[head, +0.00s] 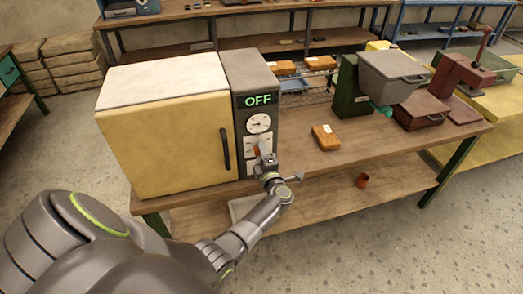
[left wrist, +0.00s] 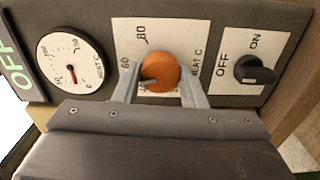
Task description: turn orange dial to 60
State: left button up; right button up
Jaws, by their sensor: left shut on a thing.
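The orange dial (left wrist: 160,72) is on the front panel of the grey control box (head: 249,75), beside the cream oven (head: 165,135). It also shows in the head view (head: 257,150), partly behind my gripper. My left gripper (left wrist: 159,88) has one finger on each side of the dial and is shut on it. The dial's grey pointer aims down and left in the left wrist view, below the 60 mark (left wrist: 124,62). The mark at its tip is partly hidden by a finger. The 80 mark (left wrist: 141,34) is above. My right gripper is not in view.
A white gauge (left wrist: 70,62) and a black off/on switch (left wrist: 254,70) flank the dial. The display (head: 258,99) reads OFF. An orange block (head: 326,137) lies on the wooden table (head: 365,150), with a grey bin (head: 392,78) farther right.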

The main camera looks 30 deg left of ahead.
pick_arm(q)
jog(key=shift+m+p, duration=0.6)
jog(key=shift+m, duration=0.7)
jog(key=o, duration=1)
